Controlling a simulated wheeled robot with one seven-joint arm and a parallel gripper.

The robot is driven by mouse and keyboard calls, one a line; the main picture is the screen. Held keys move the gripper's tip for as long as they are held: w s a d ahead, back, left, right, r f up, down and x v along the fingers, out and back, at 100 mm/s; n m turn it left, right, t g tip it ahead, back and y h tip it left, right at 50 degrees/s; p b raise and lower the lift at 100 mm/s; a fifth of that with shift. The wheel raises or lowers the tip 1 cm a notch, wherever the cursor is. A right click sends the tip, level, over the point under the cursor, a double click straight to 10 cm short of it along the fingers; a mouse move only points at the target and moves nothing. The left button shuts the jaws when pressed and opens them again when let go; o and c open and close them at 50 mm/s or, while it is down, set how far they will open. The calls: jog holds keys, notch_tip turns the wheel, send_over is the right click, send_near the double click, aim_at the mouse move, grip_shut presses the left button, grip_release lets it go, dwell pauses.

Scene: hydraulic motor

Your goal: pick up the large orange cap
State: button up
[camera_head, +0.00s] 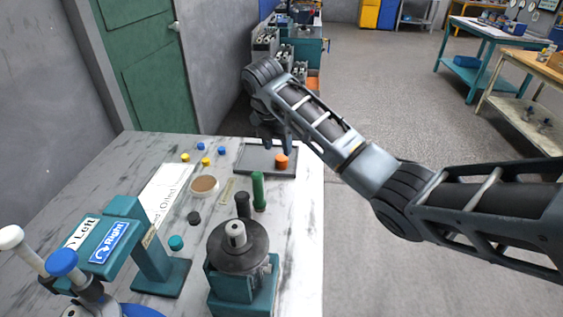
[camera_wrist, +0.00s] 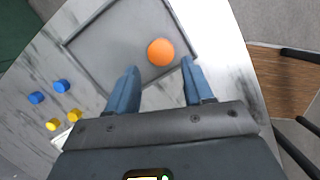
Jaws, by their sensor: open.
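The large orange cap (camera_head: 281,161) sits on a grey tray (camera_head: 248,159) at the far end of the marble-look table. In the wrist view the orange cap (camera_wrist: 160,52) looks round and lies on the tray (camera_wrist: 105,48), near its right edge. My gripper (camera_head: 279,146) is above the tray, close to the cap. In the wrist view my gripper (camera_wrist: 159,74) is open and empty. The cap appears just beyond the gap between its two blue-grey fingertips; I see no contact.
Small blue caps (camera_wrist: 62,86) and yellow caps (camera_wrist: 74,115) lie on the table left of the tray. A green cylinder (camera_head: 258,190), a dark cylinder (camera_head: 243,205) and a teal motor fixture (camera_head: 238,262) stand nearer. A Left/Right sign stand (camera_head: 150,250) is at the near left.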

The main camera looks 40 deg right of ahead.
aim_at(281, 158)
jog(key=x, duration=0.6)
jog(key=shift+s, duration=0.1)
jog(key=c, duration=0.8)
jog(key=shift+r, duration=0.2)
